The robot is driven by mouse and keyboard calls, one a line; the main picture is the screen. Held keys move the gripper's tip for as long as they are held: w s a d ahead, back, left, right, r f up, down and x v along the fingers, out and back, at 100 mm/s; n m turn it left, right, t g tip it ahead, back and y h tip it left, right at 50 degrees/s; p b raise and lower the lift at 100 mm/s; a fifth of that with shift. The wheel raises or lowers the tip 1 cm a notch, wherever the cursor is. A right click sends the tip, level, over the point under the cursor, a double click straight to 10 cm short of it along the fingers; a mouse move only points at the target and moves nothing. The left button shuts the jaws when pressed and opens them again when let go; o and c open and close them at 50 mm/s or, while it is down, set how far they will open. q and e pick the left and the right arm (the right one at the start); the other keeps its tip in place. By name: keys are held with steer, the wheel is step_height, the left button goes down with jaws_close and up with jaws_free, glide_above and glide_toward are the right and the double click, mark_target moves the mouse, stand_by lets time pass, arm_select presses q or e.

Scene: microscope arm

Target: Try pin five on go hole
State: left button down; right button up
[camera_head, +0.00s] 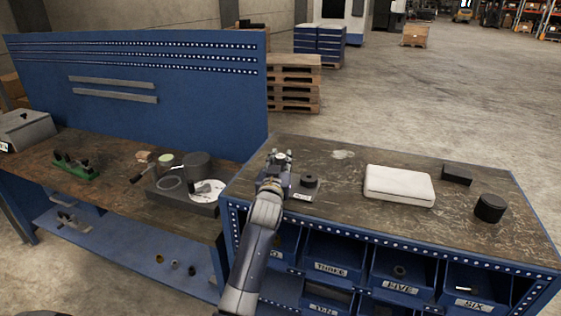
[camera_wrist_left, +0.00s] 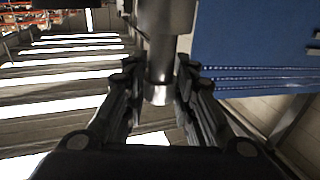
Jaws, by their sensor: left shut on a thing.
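My left gripper (camera_head: 280,158) is over the near left part of the right-hand workbench (camera_head: 330,150). In the left wrist view its fingers (camera_wrist_left: 158,85) are closed on a shiny metal pin (camera_wrist_left: 160,45), with a wide part and a narrower end. In the head view only a small pale top of the pin shows between the fingers. A dark block with a round top (camera_head: 309,181) stands on the bench just right of the gripper, with a small white label (camera_head: 301,197) in front. Whether it is the go hole cannot be told. My right gripper is out of view.
A white case (camera_head: 399,185), a black block (camera_head: 457,174) and a black cylinder (camera_head: 490,208) stand to the right on the bench. Labelled blue bins, including FIVE (camera_head: 398,286) and SIX (camera_head: 470,302), sit below. A microscope-like base (camera_head: 180,195) is on the left bench.

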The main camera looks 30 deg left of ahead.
arm_select(q)
steer(key=shift+r+p, duration=3.05)
steer(key=shift+r, duration=0.45)
